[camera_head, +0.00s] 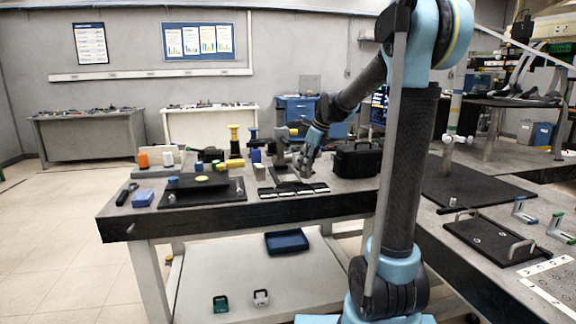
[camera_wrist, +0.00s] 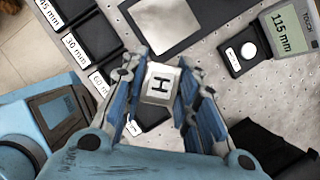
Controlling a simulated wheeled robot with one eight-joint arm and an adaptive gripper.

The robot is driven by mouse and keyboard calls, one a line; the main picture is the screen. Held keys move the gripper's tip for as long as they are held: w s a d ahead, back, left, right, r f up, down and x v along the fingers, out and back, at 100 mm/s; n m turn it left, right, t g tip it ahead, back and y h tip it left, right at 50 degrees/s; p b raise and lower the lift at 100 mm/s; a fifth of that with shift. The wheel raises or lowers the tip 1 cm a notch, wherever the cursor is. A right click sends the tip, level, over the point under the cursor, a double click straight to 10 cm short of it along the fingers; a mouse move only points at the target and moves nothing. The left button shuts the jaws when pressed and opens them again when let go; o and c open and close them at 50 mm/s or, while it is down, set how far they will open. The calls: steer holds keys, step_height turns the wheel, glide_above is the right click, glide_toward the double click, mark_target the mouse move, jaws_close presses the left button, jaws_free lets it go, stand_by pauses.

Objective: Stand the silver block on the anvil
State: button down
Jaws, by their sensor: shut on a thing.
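In the wrist view my gripper (camera_wrist: 158,88) is shut on the silver block (camera_wrist: 160,84), a pale metal block with a dark "H" on the face towards the camera. The fingers lie on its left and right sides. A smooth square metal plate (camera_wrist: 158,22) with a dark border, apparently the anvil, lies just beyond the block. It looks bare, and the block appears apart from it. In the head view my gripper (camera_head: 305,163) is low over the far side of the workbench; the block and plate cannot be made out there.
Black slots labelled in mm (camera_wrist: 85,47) run along the left of the wrist view. A grey readout (camera_wrist: 288,30) showing "115 mm" and a black box with a round white button (camera_wrist: 247,51) are at the right. A black case (camera_head: 356,160) stands right of my gripper on the workbench (camera_head: 225,217).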

steer(key=a, duration=0.1)
steer(key=w+a, duration=0.1)
steer(key=a, duration=0.1)
steer(key=w+a, duration=0.1)
steer(key=a, duration=0.1)
steer(key=shift+w, duration=0.25)
steer(key=a, duration=0.1)
steer(key=w, duration=0.1)
steer(key=a, duration=0.1)
steer(key=shift+w+a+f, duration=0.25)
steer(key=shift+a+f, duration=0.1)
steer(key=shift+d+f, duration=0.1)
steer(key=shift+f, duration=0.3)
steer(key=shift+f, duration=0.1)
steer(key=c, duration=1.3)
jaws_free()
steer(key=shift+c, duration=0.2)
steer(key=shift+o, duration=0.5)
steer(key=v, duration=1.2)
